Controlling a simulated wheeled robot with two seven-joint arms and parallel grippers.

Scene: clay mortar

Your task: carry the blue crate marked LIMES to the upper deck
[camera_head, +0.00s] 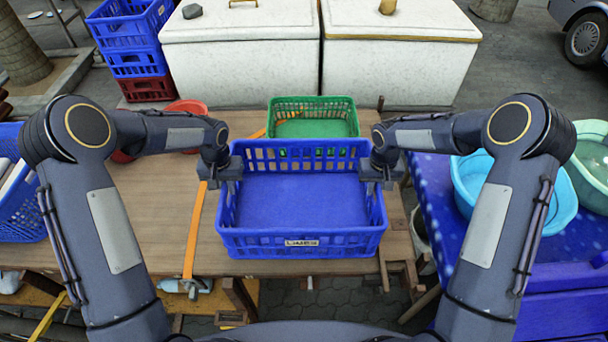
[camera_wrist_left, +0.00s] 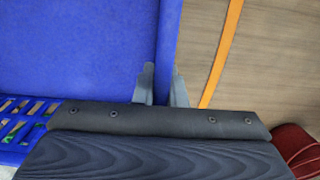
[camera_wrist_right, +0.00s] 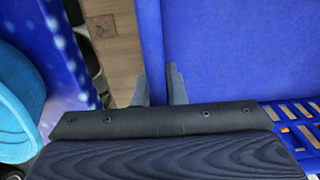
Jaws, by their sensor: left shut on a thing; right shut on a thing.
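The blue crate (camera_head: 302,243) with a small white label on its near wall is in the middle of the head view, over the wooden table. It looks empty and roughly level. My left gripper (camera_head: 222,182) is shut on its left wall, and my right gripper (camera_head: 378,180) is shut on its right wall. In the left wrist view the fingers (camera_wrist_left: 160,88) straddle the blue wall. In the right wrist view the fingers (camera_wrist_right: 160,88) do the same. I cannot tell whether the crate touches the table. No upper deck can be made out for certain.
A green crate (camera_head: 312,104) stands just behind the blue crate. An orange strap (camera_head: 193,232) lies on the wooden table (camera_head: 150,215) to the left. Red bowls (camera_head: 186,107) are at the back left. A blue-covered table with a light-blue basin (camera_head: 470,190) is at the right. White chests (camera_head: 400,60) stand behind.

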